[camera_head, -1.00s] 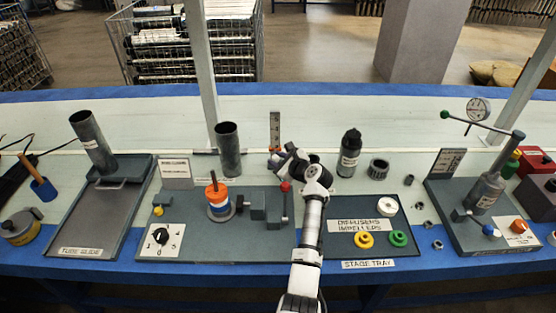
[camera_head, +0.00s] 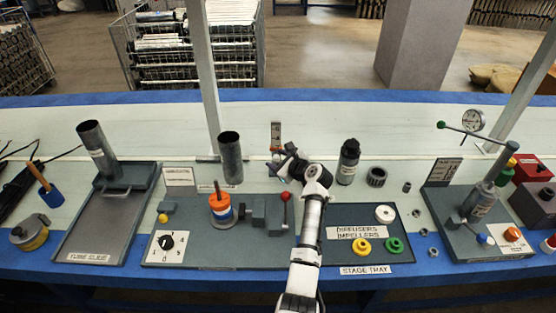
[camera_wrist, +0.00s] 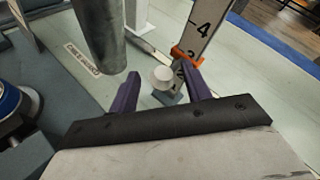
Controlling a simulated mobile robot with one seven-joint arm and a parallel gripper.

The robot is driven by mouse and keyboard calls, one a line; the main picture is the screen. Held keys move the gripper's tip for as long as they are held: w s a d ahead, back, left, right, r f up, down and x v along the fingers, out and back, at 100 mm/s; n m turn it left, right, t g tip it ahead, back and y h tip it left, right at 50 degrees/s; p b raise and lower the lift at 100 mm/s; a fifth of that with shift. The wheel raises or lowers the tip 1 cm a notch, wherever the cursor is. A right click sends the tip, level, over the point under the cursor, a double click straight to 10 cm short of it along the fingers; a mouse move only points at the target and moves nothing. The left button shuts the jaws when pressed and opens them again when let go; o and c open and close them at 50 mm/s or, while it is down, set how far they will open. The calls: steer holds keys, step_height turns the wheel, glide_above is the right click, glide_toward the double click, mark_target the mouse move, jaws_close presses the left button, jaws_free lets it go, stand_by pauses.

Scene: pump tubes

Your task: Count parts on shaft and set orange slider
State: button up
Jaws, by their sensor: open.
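The upright scale (camera_head: 276,137) stands behind the bench fixtures; in the wrist view its board (camera_wrist: 202,35) shows a 4 and lower marks. The orange slider (camera_wrist: 187,57) sits around the board near its lower part. A pale round knob (camera_wrist: 163,76) shows in front of it, between my fingers. My gripper (camera_wrist: 163,88) is open, purple fingers either side of the knob, with gaps. In the head view, my gripper (camera_head: 277,166) is by the scale's foot. The shaft (camera_head: 216,187) carries stacked orange, white and blue parts (camera_head: 221,208); their exact count is unclear.
A grey tube (camera_head: 231,158) stands left of my gripper, close in the wrist view too. A numbered dial (camera_head: 167,242) is at the front left. The stage tray (camera_head: 345,215) holds white, yellow and green rings. A red-knobbed lever (camera_head: 286,197) stands near my arm.

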steer(key=b+v, duration=0.1)
steer(key=v, duration=1.2)
steer(key=shift+s+d+r, duration=0.15)
steer(key=shift+s+d, duration=0.05)
steer(key=shift+s, duration=0.1)
